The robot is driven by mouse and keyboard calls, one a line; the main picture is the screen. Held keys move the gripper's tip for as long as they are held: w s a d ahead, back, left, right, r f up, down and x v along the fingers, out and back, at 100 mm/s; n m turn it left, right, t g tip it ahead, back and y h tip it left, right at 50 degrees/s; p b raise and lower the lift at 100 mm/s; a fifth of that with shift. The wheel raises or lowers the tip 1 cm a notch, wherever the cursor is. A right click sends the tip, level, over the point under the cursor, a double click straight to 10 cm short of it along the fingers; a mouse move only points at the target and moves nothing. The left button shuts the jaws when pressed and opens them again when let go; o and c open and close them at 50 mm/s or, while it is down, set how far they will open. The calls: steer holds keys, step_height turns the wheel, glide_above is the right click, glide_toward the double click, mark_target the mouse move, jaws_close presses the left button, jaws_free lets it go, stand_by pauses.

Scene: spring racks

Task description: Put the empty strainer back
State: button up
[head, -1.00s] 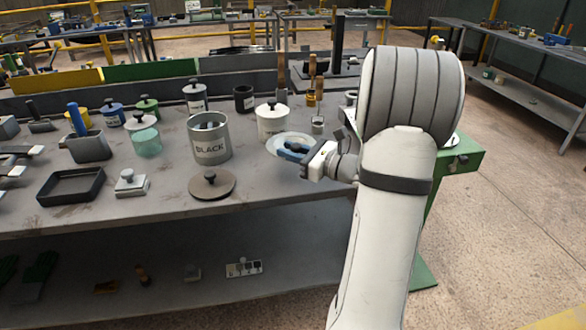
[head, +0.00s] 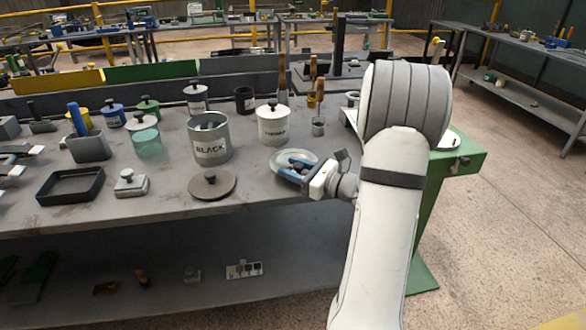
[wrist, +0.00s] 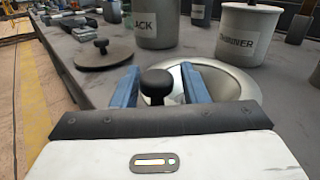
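A shallow round silver-grey dish (head: 296,157) lies low at the table's right front; it also shows in the wrist view (wrist: 232,80). I cannot tell whether it is the strainer. My gripper (head: 281,172) has blue fingers reaching over the dish. In the wrist view the fingers (wrist: 160,72) stand apart, with a black knob (wrist: 157,85) between them. A narrow gap shows right of the knob; its base is hidden. The open BLACK pot (head: 210,151) stands to the left with something grey inside. Its apparent brown lid (head: 212,186) lies on the table.
A white labelled pot (head: 273,128) with a knobbed lid stands just behind the dish. Brushes and a small metal cup (head: 318,127) are behind it to the right. A black tray (head: 70,187) and a small knobbed block (head: 131,184) lie left. The table's front edge is close.

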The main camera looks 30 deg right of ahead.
steer(key=shift+o, duration=0.4)
steer(key=shift+r, duration=0.15)
steer(key=v, duration=1.1)
steer(key=s+a+n+g+y, duration=0.2)
steer(key=s+a+n+g, duration=0.2)
steer(key=a+n+g, duration=0.95)
steer(key=s+a+n+h, duration=0.9)
steer(key=s+n+h, duration=0.1)
steer(key=n, duration=0.5)
steer(key=shift+h, duration=0.8)
steer(key=shift+s+a+r, duration=0.1)
steer(key=shift+s, duration=0.05)
